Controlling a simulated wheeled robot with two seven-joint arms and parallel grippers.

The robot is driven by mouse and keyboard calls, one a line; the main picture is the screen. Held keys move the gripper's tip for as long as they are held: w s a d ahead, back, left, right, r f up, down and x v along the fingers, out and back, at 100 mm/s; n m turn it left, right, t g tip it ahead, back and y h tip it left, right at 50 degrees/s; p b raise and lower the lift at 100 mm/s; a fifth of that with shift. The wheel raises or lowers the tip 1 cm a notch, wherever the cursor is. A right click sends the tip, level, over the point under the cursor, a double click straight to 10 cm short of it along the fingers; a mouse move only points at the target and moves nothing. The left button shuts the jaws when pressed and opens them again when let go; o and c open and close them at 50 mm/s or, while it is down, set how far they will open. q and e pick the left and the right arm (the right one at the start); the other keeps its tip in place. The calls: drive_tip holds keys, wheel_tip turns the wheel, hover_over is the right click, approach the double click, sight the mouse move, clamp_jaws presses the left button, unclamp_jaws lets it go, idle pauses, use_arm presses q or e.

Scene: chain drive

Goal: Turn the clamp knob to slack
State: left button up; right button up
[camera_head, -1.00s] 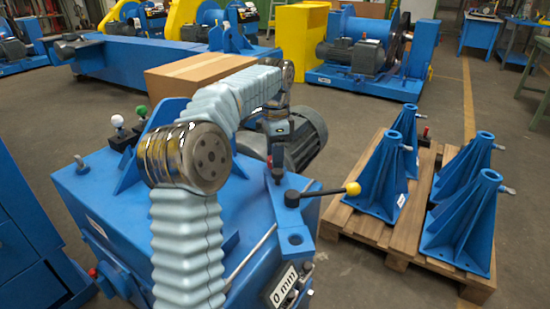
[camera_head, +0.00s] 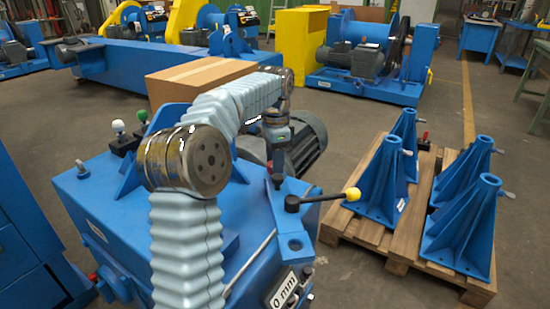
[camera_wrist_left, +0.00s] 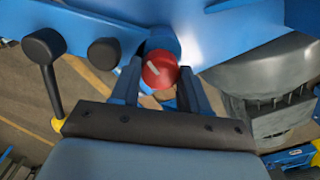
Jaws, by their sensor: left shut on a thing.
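My left gripper (camera_head: 277,178) reaches down over the blue machine (camera_head: 110,200) from above. In the left wrist view, the gripper (camera_wrist_left: 160,82) has its two fingers on either side of a round red knob (camera_wrist_left: 160,69) with a pale mark on its face. The gripper is shut on this knob. My right gripper is not in view.
A black lever with a yellow ball (camera_head: 352,194) sits close to the gripper. A grey motor (camera_head: 306,143) stands behind it. Blue stands (camera_head: 462,235) rest on a pallet at the right.

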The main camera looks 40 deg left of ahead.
use_arm(q)
drive_tip(key=n+p, duration=0.2)
drive_tip(key=n, duration=0.1)
drive_tip(key=shift+r, duration=0.2)
drive_tip(key=n+p, duration=0.1)
drive_tip(key=n, duration=0.1)
drive_tip(key=shift+f+n, duration=0.1)
drive_tip(key=shift+n, duration=0.3)
drive_tip(key=n, duration=0.4)
drive_tip(key=shift+n, duration=0.3)
drive_tip(key=n, duration=1.3)
drive_tip(key=shift+n, duration=0.3)
drive_tip(key=n, duration=0.8)
drive_tip(key=shift+n, duration=0.3)
